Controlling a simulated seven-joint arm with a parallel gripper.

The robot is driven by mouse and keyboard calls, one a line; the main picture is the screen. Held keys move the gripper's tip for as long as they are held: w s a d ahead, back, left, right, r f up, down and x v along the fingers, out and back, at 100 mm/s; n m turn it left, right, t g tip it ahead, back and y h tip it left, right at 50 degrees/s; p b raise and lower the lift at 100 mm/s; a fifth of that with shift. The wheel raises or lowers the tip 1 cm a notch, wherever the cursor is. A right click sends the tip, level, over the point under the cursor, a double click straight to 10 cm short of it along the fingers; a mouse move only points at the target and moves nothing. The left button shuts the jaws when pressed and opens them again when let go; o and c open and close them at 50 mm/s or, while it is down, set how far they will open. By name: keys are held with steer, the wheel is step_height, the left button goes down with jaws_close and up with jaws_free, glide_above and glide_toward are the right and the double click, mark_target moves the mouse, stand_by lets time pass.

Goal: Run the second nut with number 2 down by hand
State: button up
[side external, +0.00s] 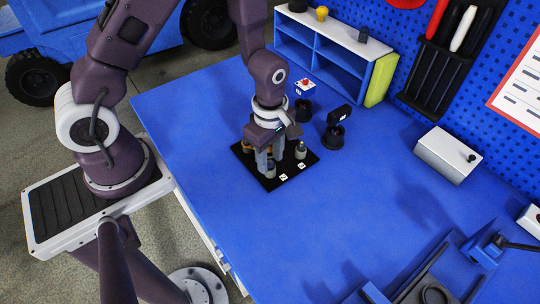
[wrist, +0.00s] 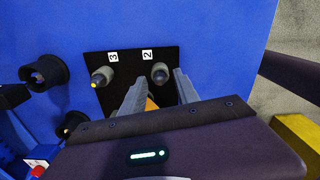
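A black plate (side external: 272,185) lies on the blue table, with white labels 2 (wrist: 147,55) and 3 (wrist: 113,57) along one edge. A grey post (wrist: 160,73) stands beside label 2. A second grey post (wrist: 102,77) with a yellow tip stands beside label 3; it also shows in the side view (side external: 300,150). My gripper (wrist: 159,82) is over the plate with its fingers apart. In the wrist view the number 2 post appears between the fingertips; contact cannot be told. An orange piece (wrist: 150,105) shows partly between the fingers. My gripper (side external: 270,165) hides part of the plate in the side view.
Two dark round holders (side external: 334,137) (side external: 304,110) stand behind the plate, near a red button box (side external: 305,85). A blue shelf (side external: 330,62) and a white box (side external: 447,154) are farther back.

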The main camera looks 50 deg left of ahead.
jaws_close()
